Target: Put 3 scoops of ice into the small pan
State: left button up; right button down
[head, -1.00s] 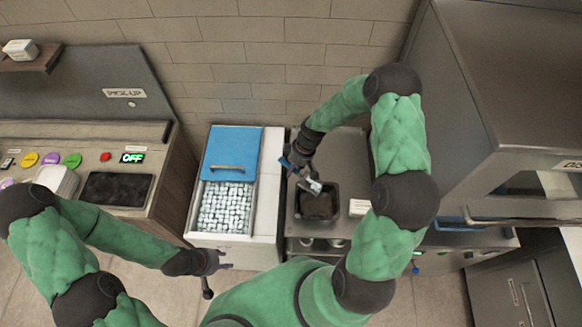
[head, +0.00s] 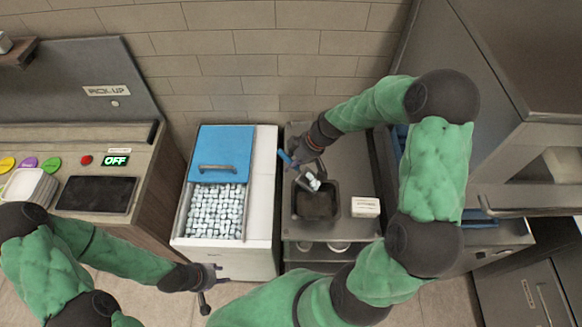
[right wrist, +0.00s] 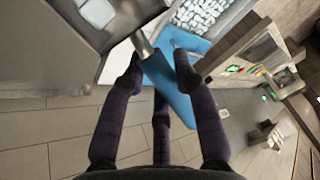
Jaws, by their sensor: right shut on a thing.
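The ice bin (head: 182,222) stands in the middle of the head view, its blue lid (head: 226,145) slid back and ice cubes (head: 215,212) showing in front. The small dark pan (head: 332,192) sits on the grey counter to its right; its inside looks dark. My right gripper (head: 296,160) is shut on the blue-handled scoop (head: 285,157). The scoop's metal head holds pale ice (head: 314,183) over the back part of the pan. Ice in the scoop also shows in the right wrist view (right wrist: 98,12). My left gripper (head: 212,287) is open and empty, low in front of the bin.
A small white labelled box (head: 365,207) stands right of the pan. A pick-up counter with a dark screen (head: 97,195) and an OFF display (head: 116,160) is at the left. A large steel appliance (head: 520,90) stands at the right. A tiled wall closes the back.

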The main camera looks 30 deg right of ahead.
jog(key=shift+s+d+r+n+t+y+b, duration=0.1)
jog(key=shift+s+d+r+t+y+b, duration=0.45)
jog(key=shift+b, duration=2.85)
jog(key=shift+s+d+r+n+t+y+b, duration=0.15)
jog(key=shift+s+r+t+y+b, duration=0.5)
jog(key=shift+b, duration=2.7)
jog(key=shift+s+d+r+n+t+y+b, duration=0.1)
jog(key=shift+s+d+r+t+y+b, duration=0.55)
jog(key=shift+b, duration=2.75)
jog(key=shift+s+a+t+h+b, duration=0.1)
jog(key=shift+s+t+h+b, duration=0.15)
jog(key=shift+t+b, duration=0.45)
jog(key=shift+r, duration=0.1)
jog(key=shift+s+r, duration=0.1)
jog(key=shift+b, duration=0.3)
